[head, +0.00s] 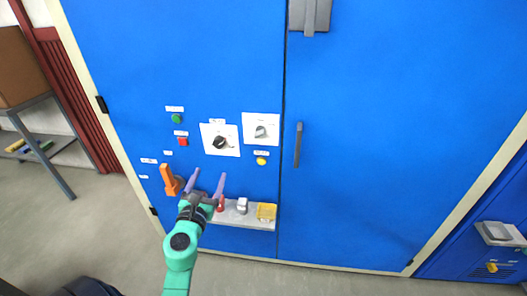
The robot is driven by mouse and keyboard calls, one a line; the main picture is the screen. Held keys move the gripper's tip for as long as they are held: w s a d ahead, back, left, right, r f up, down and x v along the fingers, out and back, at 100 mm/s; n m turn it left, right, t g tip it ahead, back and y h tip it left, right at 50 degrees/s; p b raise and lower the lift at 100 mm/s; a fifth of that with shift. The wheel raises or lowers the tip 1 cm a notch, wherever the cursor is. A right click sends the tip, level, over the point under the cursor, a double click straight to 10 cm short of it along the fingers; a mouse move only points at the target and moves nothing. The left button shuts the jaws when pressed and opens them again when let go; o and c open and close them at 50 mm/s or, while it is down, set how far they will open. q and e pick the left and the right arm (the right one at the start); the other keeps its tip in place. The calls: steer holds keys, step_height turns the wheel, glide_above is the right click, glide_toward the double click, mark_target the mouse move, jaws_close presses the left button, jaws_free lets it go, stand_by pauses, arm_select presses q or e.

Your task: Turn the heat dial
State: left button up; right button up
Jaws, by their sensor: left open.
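A blue cabinet front carries two rotary dials on white plates. One has a black knob (220,142); the other, to its right and slightly higher, has a grey knob (261,131). The labels are too small to read, so I cannot tell which is the heat dial. My left gripper (208,173) is open, its two purple fingers pointing up. It is below the black-knob dial, apart from it in the picture, with nothing seen between the fingers. My right gripper is not in view.
A green button (177,118), red button (183,142) and yellow button (260,161) sit near the dials. An orange lever (169,180) is just left of my gripper. A shelf (257,224) below holds small items, including a yellow one (267,211). A vertical handle (298,144) stands right.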

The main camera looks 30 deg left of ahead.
mark_target(218, 145)
arm_select(q)
steer(key=x, duration=0.4)
steer(key=a+x, duration=0.1)
steer(key=x, duration=0.9)
steer(key=shift+s+a+f, duration=0.2)
steer(key=shift+s+a, duration=0.05)
steer(key=shift+a, duration=0.05)
steer(key=shift+w+a, duration=0.2)
steer(key=shift+w, duration=0.05)
steer(key=shift+d+r, duration=0.1)
steer(key=shift+c, duration=0.9)
jaws_close()
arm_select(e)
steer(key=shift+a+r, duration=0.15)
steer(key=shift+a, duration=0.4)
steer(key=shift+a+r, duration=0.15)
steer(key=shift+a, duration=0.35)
